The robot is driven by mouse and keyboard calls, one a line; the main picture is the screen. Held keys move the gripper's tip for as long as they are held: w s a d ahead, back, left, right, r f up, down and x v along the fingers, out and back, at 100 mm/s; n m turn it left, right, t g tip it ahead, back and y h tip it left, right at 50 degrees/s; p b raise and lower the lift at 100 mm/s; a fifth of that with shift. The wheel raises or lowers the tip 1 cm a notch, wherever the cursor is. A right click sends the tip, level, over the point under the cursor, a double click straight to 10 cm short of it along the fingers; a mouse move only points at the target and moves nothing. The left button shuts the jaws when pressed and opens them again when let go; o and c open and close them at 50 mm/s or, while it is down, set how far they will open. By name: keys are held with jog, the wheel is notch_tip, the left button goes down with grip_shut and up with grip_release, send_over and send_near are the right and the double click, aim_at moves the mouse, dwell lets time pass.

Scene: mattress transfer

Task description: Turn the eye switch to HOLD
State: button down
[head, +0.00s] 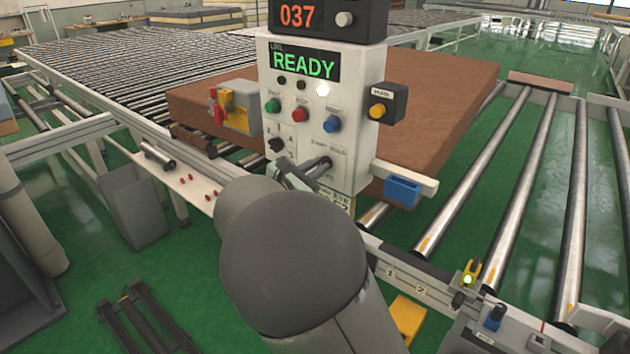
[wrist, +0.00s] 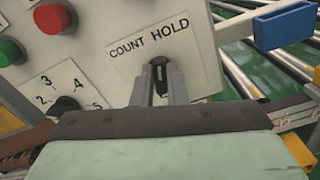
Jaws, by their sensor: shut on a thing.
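The eye switch (wrist: 160,72) is a small dark knob under the printed words COUNT and HOLD on a white label plate (wrist: 190,40), low on the pale control panel (head: 350,110). My gripper (wrist: 160,80) is shut on the knob, one grey finger on each side. The fingers hide most of the knob, so I cannot tell which word it points to. In the head view my gripper (head: 304,174) reaches the lower part of the panel, and my arm partly covers it. The panel display (head: 304,66) reads READY, and the counter above (head: 297,16) reads 037.
Green (head: 272,106), red (head: 300,114) and blue (head: 332,124) buttons and a numbered dial (wrist: 66,104) are near the switch. A blue holder (head: 403,190) juts out at right. A brown mattress (head: 440,90) lies behind on rollers. A yellow-grey box (head: 236,106) sticks out at left.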

jog(key=m+b, duration=0.3)
jog(key=b, duration=0.1)
jog(key=shift+d+f, duration=0.1)
jog(key=shift+f, duration=0.1)
jog(key=shift+r+m, duration=0.1)
jog(key=shift+m, duration=0.3)
jog(key=c, duration=1.4)
grip_release()
jog(key=shift+c, duration=0.2)
jog(key=shift+s, duration=0.1)
jog(key=b+v, duration=0.1)
jog(key=v, duration=1.6)
jog(key=shift+s, duration=0.15)
